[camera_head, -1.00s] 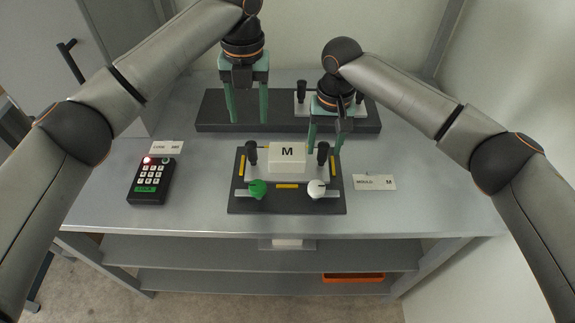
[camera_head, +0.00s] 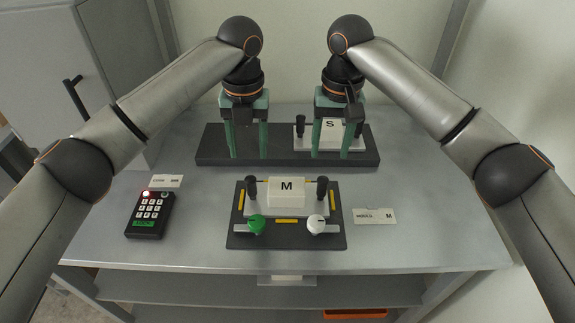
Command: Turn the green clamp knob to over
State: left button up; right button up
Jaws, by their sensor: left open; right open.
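The green clamp knob (camera_head: 256,224) sits at the front left of a dark base plate (camera_head: 286,242), with its raised grip tilted slightly. A white knob (camera_head: 316,224) sits at the front right of the same plate. Between and behind them a white block marked M (camera_head: 286,191) stands on a light plate with two black posts. My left gripper (camera_head: 247,156) is open and empty, pointing down over the rear dark plate, behind the green knob. My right gripper (camera_head: 330,157) is open and empty, in front of the block marked S.
A long dark plate (camera_head: 215,150) lies at the back, bearing a light fixture with a white block marked S (camera_head: 330,126). A black keypad (camera_head: 150,215) with a red light stands at left. Label cards (camera_head: 374,216) lie on the grey table (camera_head: 420,235).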

aim_at(256, 225)
jog(key=k, duration=1)
